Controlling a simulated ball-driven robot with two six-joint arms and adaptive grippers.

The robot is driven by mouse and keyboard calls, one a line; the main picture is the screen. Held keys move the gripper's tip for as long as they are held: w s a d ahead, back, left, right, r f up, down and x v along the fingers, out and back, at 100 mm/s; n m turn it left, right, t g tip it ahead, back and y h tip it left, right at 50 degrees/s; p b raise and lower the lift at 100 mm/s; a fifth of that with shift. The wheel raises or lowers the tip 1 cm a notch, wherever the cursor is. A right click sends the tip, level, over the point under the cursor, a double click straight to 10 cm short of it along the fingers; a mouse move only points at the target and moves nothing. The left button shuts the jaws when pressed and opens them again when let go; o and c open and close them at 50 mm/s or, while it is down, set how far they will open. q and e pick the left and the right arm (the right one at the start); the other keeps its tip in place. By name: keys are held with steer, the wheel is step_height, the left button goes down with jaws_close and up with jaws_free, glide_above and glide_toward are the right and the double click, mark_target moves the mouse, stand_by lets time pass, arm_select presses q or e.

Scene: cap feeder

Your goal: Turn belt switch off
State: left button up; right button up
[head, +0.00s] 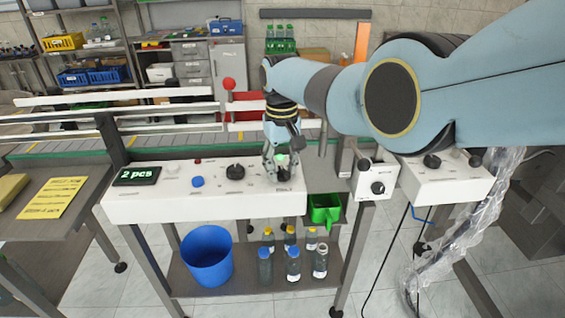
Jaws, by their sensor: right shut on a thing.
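The white control panel (200,207) stands in the middle, with a dark rotary switch (284,174) at its right end. The small label below this switch is too small to read; I take it for the belt switch. My right gripper (281,172) points down over it, its fingers shut on the switch and hiding much of it. A small green light (282,160) shows between the fingers. The switch's exact turn position cannot be told. My left gripper is not in view.
Left on the panel are a display reading "2 pcs" (136,176), a blue button (197,182) and another black knob (235,172). A red ball-topped lever (229,84) stands behind. A green bin (324,209) hangs at the right; a blue bucket (207,256) and bottles stand below.

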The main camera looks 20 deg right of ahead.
mark_target(281, 168)
steer(key=shift+n, duration=1.3)
steer(key=o, duration=1.1)
steer(key=shift+a, duration=0.1)
step_height(281, 168, up, 12)
